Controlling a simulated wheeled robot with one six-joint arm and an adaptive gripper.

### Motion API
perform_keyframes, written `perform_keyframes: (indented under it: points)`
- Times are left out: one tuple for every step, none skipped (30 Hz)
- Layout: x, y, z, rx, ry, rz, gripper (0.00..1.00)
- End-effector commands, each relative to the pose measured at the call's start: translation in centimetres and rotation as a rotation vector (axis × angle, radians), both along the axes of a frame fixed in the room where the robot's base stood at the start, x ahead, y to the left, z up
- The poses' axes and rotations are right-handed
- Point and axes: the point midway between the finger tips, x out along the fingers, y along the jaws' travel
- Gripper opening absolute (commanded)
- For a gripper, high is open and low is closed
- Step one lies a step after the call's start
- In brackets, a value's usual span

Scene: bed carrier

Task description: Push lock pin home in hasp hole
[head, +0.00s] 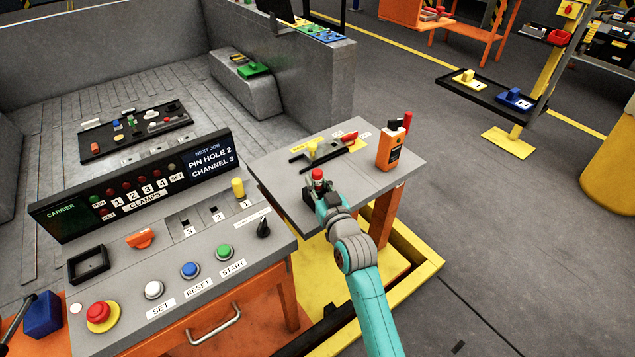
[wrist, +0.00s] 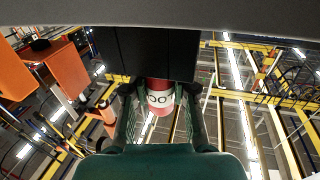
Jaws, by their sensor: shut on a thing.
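My gripper (head: 319,187) is shut at the near left part of the grey side table, above or at its top. A red-capped thing with a white band, likely the lock pin (head: 318,174), stands up between its fingers. In the wrist view the red and white pin (wrist: 158,94) sits between the two dark fingers of my gripper (wrist: 160,108), with dark marks on its white band. A black block (wrist: 150,50) is right behind or against it. The hasp hole cannot be made out, and the pin's lower end is hidden.
On the side table (head: 268,160) are a black holder with a yellow knob (head: 312,150), a red-ended piece (head: 350,137) and an orange handset (head: 388,155). Open floor lies right.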

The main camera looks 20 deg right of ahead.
Motion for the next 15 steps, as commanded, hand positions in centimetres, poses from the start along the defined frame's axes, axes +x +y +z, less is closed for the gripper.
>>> perform_keyframes:
  points:
    - [0.0,0.0,-0.11,0.0,0.0,0.0,0.0]
    - [0.0,0.0,-0.19,0.0,0.0,0.0,0.0]
    - [0.0,0.0,-0.29,0.0,0.0,0.0,0.0]
    - [0.0,0.0,-0.38,0.0,0.0,0.0,0.0]
    - [0.0,0.0,-0.35,0.0,0.0,0.0,0.34]
    - [0.0,0.0,-0.34,0.0,0.0,0.0,0.44]
    - [0.0,0.0,-0.35,0.0,0.0,0.0,0.51]
    - [0.0,0.0,-0.34,0.0,0.0,0.0,0.51]
    - [0.0,0.0,-0.34,0.0,0.0,0.0,0.51]
    - [0.0,0.0,-0.34,0.0,0.0,0.0,0.51]
    - [0.0,0.0,-0.34,0.0,0.0,0.0,0.51]
    - [0.0,0.0,-0.33,0.0,0.0,0.0,0.51]
    - [0.0,0.0,-0.34,0.0,0.0,0.0,0.51]
    - [0.0,0.0,-0.33,0.0,0.0,0.0,0.51]
    - [-0.01,0.0,-0.38,0.0,0.001,0.0,0.51]
